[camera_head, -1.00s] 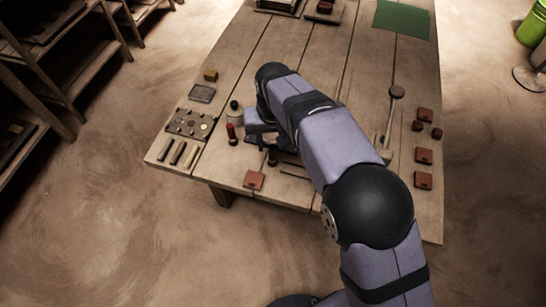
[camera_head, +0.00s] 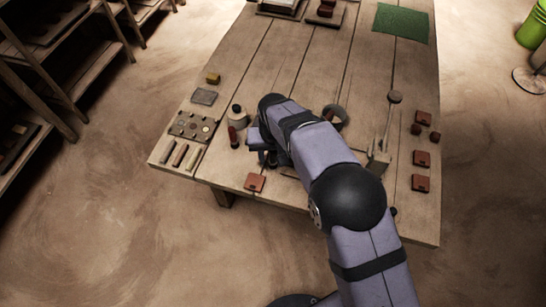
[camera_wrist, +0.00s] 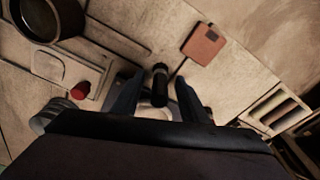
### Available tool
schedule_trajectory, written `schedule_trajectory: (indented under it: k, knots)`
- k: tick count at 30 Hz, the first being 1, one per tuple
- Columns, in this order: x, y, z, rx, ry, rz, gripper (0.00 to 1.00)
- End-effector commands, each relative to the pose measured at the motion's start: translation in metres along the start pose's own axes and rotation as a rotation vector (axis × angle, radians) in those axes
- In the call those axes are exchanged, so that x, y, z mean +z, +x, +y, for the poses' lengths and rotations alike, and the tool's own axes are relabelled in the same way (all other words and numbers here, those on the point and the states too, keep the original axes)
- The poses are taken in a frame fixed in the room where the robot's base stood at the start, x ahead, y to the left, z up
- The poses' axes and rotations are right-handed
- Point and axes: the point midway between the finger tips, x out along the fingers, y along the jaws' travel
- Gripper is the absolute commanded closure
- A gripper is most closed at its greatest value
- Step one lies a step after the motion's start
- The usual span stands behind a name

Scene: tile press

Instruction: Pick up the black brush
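The black brush (camera_wrist: 160,86) shows in the wrist view as a dark, short cylinder between the two fingers of my gripper (camera_wrist: 158,95). My gripper is open, with one finger on each side of the brush and a visible gap at each side. The lower part of the brush is hidden by the gripper body. In the head view my gripper (camera_head: 263,154) is low over the front left part of the table, and I cannot clearly pick out the brush there.
A red-brown tile (camera_head: 255,183) lies close by at the table's front edge; it also shows in the wrist view (camera_wrist: 204,44). Three sticks (camera_head: 180,155) lie farther left. A dark round bowl (camera_wrist: 48,20) is nearby.

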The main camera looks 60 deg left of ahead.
Motion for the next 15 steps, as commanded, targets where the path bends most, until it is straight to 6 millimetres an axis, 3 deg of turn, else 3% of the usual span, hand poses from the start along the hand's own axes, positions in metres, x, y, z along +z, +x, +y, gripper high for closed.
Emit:
schedule_trajectory:
  k: [9,14,15]
  knots:
    - [-0.0005,0.0044,0.0002,0.000,0.000,0.002,0.60]
    - [-0.0004,0.0044,0.0002,0.000,0.000,0.002,0.98]
    - [-0.0004,0.0043,0.0002,0.000,0.000,0.001,1.00]
